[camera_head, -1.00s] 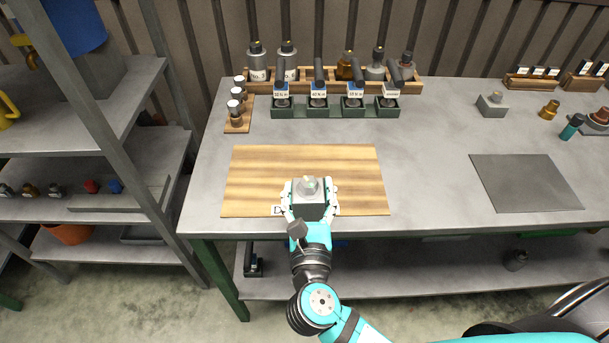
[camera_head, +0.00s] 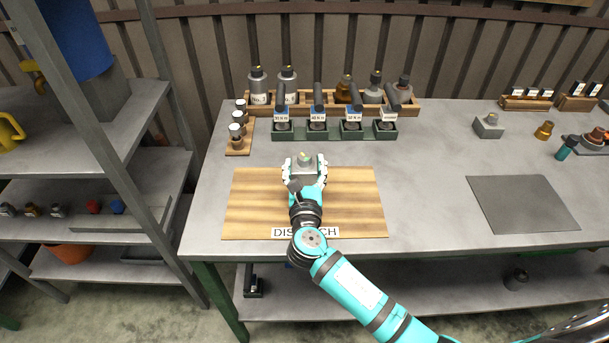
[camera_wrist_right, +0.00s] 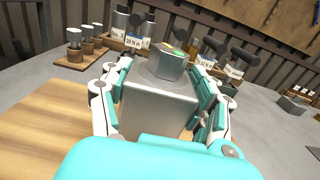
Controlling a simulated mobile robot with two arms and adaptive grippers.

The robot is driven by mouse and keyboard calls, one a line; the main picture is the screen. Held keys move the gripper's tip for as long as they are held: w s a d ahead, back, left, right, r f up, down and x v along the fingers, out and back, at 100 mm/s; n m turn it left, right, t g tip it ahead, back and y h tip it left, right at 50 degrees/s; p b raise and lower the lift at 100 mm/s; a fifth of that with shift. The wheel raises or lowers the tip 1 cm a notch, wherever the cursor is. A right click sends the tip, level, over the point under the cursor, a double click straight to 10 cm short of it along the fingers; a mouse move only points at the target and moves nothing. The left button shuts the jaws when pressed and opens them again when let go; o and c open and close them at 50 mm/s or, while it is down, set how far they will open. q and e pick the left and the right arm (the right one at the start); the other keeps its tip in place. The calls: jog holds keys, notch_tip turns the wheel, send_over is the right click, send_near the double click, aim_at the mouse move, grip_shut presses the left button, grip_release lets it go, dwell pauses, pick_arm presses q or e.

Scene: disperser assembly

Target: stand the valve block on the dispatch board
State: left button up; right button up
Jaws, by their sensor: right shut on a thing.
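The valve block is a grey box with a raised top part. It shows in the head view (camera_head: 305,168) and large in the wrist view (camera_wrist_right: 158,105). My right gripper (camera_head: 305,166) is shut on the block, with a finger on each side of it. The block looks upright, over the far part of the dispatch board. The dispatch board (camera_head: 250,205) is a striped wooden panel with a "DISPATCH" label at its front edge; it also shows in the wrist view (camera_wrist_right: 40,120). I cannot tell whether the block touches the board. My left gripper is not in view.
Behind the board stand a row of green holders (camera_head: 335,133) with dark handles and a wooden rack (camera_head: 420,108) of bottles. A small wooden stand (camera_head: 238,146) holds several vials at left. A grey mat (camera_head: 522,204) lies at right, with clear bench between.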

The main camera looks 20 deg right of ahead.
notch_tip(320, 180, down, 2)
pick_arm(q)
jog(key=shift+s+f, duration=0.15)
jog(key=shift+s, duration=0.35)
pick_arm(e)
jog(key=shift+f, duration=0.25)
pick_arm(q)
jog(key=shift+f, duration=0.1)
pick_arm(e)
jog(key=shift+f, duration=0.1)
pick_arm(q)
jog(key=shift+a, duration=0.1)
pick_arm(e)
jog(key=o, duration=1.7)
jog(key=shift+s+f, duration=0.1)
jog(key=shift+o, duration=0.2)
jog(key=b+v, duration=0.1)
jog(key=v, duration=1.1)
jog(key=shift+b, duration=0.35)
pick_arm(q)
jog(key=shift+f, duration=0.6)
